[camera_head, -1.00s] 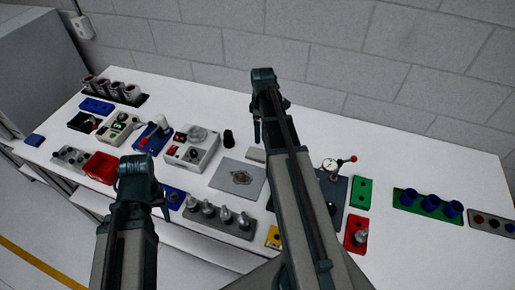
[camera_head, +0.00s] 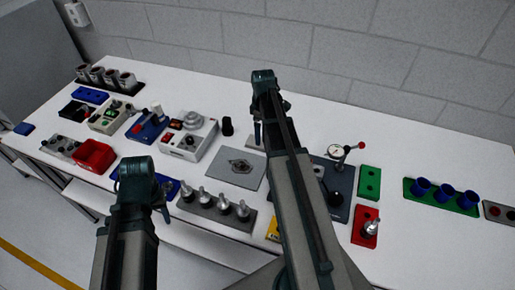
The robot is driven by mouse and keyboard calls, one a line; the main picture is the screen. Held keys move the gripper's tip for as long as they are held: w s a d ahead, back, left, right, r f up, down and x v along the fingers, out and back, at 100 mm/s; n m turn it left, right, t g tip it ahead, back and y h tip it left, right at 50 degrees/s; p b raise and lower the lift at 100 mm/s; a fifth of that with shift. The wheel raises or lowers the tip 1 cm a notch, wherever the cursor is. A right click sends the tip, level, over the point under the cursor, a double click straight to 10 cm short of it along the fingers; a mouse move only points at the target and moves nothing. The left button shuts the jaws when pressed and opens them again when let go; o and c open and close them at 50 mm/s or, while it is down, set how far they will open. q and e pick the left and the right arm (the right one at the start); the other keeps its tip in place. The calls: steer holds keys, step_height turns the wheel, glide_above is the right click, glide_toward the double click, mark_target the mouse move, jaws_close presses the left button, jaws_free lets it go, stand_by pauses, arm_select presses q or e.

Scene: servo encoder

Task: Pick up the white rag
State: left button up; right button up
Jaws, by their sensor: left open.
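I cannot make out a white rag for certain against the white tabletop (camera_head: 330,110). My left gripper (camera_head: 147,190) hangs at the front edge of the table, right of the red bin (camera_head: 94,156). It is open, with nothing seen between its fingers, which are mostly hidden by its own body. My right gripper (camera_head: 260,120) is over the middle of the table, near the black cylinder (camera_head: 227,126). Its fingers are largely hidden behind its arm, so its jaws cannot be judged. The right arm also hides part of the table.
A grey plate (camera_head: 236,169), a rack of silver-topped parts (camera_head: 217,209) and a grey box (camera_head: 188,138) fill the middle. A dial gauge (camera_head: 336,151), green block (camera_head: 368,182) and blue cups (camera_head: 443,193) stand to the right. The back right tabletop is clear.

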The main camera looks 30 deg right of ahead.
steer(key=shift+f, duration=0.1)
step_height(320, 180, down, 5)
steer(key=b, duration=0.5)
steer(key=shift+w+a+f, duration=0.1)
steer(key=shift+w+a, duration=0.05)
steer(key=c, duration=1.2)
steer(key=shift+c, duration=0.2)
steer(key=shift+r, duration=0.2)
